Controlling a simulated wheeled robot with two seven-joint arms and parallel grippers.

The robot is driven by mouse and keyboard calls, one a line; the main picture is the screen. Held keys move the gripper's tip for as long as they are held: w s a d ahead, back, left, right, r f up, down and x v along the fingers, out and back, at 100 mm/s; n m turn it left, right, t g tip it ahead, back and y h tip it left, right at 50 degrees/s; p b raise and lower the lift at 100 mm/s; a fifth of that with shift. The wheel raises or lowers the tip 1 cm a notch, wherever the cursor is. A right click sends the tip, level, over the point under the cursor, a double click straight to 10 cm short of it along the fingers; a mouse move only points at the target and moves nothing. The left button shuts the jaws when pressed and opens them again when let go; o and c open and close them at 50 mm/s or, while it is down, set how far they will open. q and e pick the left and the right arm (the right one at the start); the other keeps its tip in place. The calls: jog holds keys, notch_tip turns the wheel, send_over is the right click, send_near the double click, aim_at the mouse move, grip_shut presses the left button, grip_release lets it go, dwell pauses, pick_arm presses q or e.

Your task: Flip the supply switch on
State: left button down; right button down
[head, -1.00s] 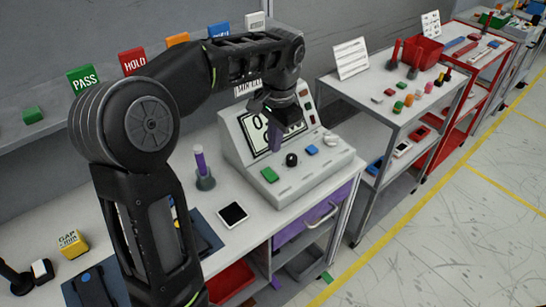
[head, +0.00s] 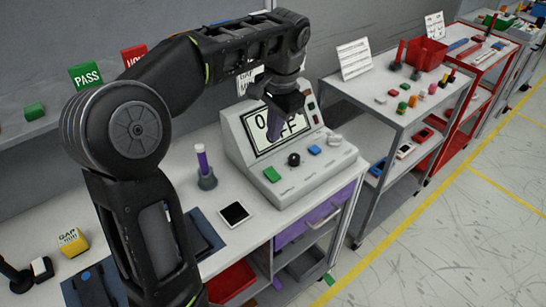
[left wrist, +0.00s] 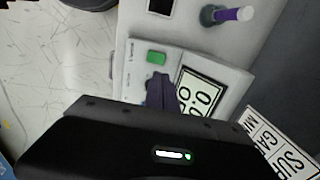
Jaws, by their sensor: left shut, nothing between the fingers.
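The grey supply console (head: 312,172) stands on the bench. Small red and dark controls (head: 311,106) sit right of the screen. I cannot tell which is the supply switch. My left gripper (head: 274,134) is shut and empty, in front of the screen. In the left wrist view its fingers (left wrist: 163,92) overlap the console near the green button (left wrist: 156,58). My right gripper is out of view.
A yellow block (head: 72,241) is farther left. A grey cart (head: 376,88) with small parts stands to the right. The floor beyond is clear.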

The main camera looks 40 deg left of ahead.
pick_arm(q)
jog(key=shift+w+d+r+y, duration=0.2)
jog(key=shift+d+r+y, duration=0.1)
jog(key=shift+d, duration=0.1)
jog(key=b, duration=0.2)
send_near(270, 170)
jog(key=f, duration=0.3)
jog(key=a+f, duration=0.1)
jog(key=f, duration=0.1)
jog(key=shift+f, duration=0.35)
jog(key=shift+a+f, duration=0.1)
jog(key=shift+f, duration=0.45)
